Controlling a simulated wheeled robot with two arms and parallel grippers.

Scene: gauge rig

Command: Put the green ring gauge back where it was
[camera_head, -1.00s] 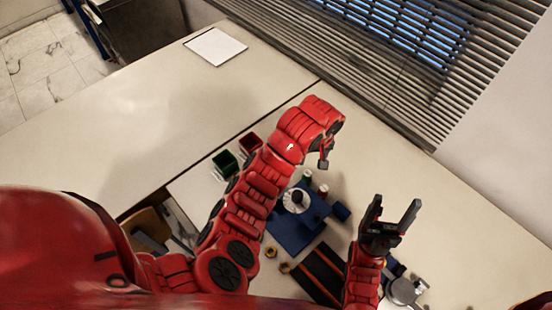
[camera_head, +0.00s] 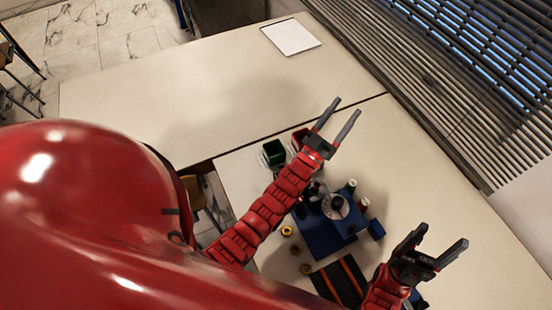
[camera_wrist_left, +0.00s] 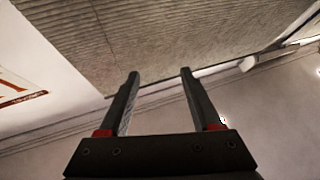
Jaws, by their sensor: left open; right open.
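I cannot make out a green ring gauge for certain in the head view. A small item with a green part (camera_head: 352,184) stands behind the blue fixture (camera_head: 322,235), too small to identify. The fixture carries a pale round disc (camera_head: 336,207) with a dark centre. My left gripper (camera_head: 345,108) is open and empty, raised beyond the small bins; its parted fingers also show in the left wrist view (camera_wrist_left: 160,73), with nothing between them. My right gripper (camera_head: 445,234) is open and empty at the lower right. My left arm partly hides the fixture's left side.
A green bin (camera_head: 274,153) and a red bin (camera_head: 296,141) stand near my left wrist. Brass-coloured rings (camera_head: 287,231) lie left of a black mat with orange stripes (camera_head: 340,283). A blue block (camera_head: 376,229) sits right of the fixture. The far-left tabletop (camera_head: 190,110) is mostly clear.

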